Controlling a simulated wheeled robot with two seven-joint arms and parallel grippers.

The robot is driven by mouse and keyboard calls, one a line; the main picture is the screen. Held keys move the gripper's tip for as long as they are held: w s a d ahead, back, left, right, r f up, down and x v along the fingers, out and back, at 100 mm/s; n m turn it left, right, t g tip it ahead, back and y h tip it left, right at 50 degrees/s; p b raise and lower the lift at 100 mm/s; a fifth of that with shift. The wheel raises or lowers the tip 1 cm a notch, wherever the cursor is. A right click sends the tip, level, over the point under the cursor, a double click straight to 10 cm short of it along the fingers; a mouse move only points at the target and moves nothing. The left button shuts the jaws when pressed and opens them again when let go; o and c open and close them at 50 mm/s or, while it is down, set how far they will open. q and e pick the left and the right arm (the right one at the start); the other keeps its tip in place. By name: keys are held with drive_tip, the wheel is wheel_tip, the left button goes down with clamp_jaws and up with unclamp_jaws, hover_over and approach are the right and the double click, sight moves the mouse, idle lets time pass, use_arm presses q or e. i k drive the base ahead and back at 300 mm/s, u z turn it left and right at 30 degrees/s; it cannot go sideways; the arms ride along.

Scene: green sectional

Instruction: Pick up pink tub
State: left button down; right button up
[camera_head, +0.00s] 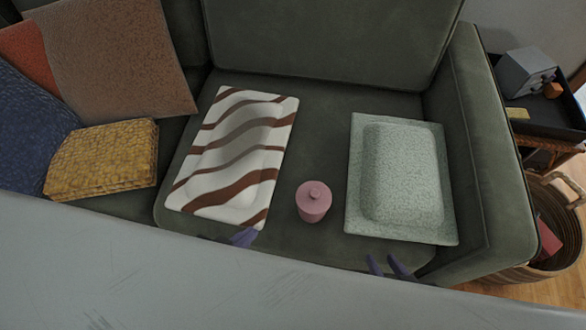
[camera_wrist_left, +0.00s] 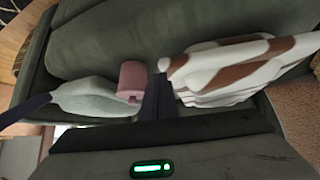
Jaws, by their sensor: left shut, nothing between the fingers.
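The pink tub (camera_head: 313,204), a small lidded round pot with a knob, stands on the green sofa seat between two cushions. In the left wrist view the pink tub (camera_wrist_left: 131,80) is just left of my left fingers. My left gripper (camera_head: 243,238) is shut and empty, at the near edge of the striped cushion, left of the tub and apart from it in the head view. Its closed fingers also show in the left wrist view (camera_wrist_left: 158,101). My right gripper (camera_head: 388,266) has its fingertips apart, near the front of the pale green cushion; the rest is hidden.
A brown-and-white striped cushion (camera_head: 232,155) lies left of the tub, a pale speckled cushion (camera_head: 449,218) right of it. A yellow folded cloth (camera_head: 102,158) and other cushions are at left. The sofa arm (camera_head: 478,150) and a wicker basket (camera_head: 570,235) are at right.

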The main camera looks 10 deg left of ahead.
sight(313, 219)
drive_tip(key=u, duration=2.85)
drive_tip(key=k, duration=0.55)
drive_tip(key=z, duration=2.7)
